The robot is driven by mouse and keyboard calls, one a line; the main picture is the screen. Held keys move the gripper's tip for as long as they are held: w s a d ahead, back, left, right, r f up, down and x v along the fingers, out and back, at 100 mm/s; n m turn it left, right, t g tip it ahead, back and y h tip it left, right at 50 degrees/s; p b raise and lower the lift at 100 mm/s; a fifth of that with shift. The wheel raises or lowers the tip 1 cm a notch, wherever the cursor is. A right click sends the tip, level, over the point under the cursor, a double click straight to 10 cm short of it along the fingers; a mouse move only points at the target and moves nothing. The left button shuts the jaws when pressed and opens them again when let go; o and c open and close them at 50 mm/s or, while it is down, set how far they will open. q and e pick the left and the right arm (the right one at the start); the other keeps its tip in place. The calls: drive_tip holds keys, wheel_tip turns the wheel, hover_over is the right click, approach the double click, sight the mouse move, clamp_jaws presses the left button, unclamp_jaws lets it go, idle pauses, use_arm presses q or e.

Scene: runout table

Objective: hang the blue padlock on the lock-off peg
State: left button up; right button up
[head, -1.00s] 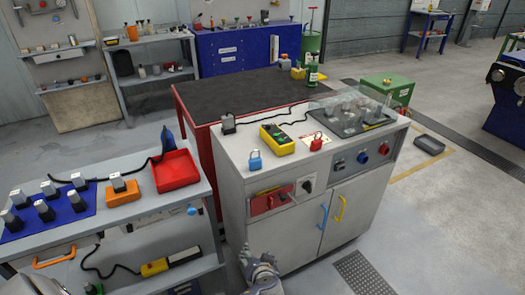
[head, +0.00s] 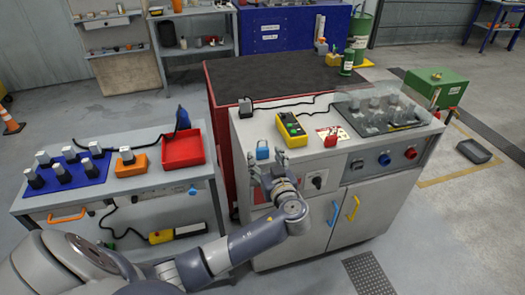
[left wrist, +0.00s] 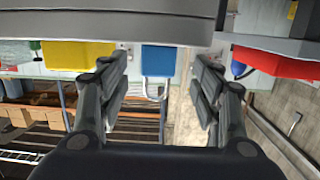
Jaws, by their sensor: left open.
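The blue padlock (head: 262,150) stands near the front left edge of the grey cabinet's top. In the left wrist view the blue padlock (left wrist: 157,60) shows between and beyond the two fingers, with its pale shackle visible. My left gripper (head: 267,165) is open and empty, just in front of the padlock; its spread fingers also show in the left wrist view (left wrist: 160,92). A red plate (head: 259,194) on the cabinet's front is partly hidden by my left arm. I cannot make out the lock-off peg. My right gripper is not in view.
A yellow control box (head: 291,129) and a red padlock (head: 332,137) are on the cabinet top, right of the blue padlock. A clear cover (head: 385,104) stands farther right. A red tray (head: 183,149) sits on the left bench. A black cable runs along the cabinet's back.

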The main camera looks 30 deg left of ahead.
sight(263, 153)
use_arm(q)
drive_tip(key=x, duration=0.2)
drive_tip(key=p+x, duration=0.1)
drive_tip(key=x, duration=0.1)
drive_tip(key=shift+w+r, duration=0.2)
drive_tip(key=shift+w, duration=0.05)
drive_tip(key=shift+w+a+f, duration=0.15)
drive_tip(key=shift+a, duration=0.05)
drive_tip(key=shift+c, duration=0.9)
drive_tip(key=c, duration=0.9)
drive_tip(key=shift+c, duration=0.6)
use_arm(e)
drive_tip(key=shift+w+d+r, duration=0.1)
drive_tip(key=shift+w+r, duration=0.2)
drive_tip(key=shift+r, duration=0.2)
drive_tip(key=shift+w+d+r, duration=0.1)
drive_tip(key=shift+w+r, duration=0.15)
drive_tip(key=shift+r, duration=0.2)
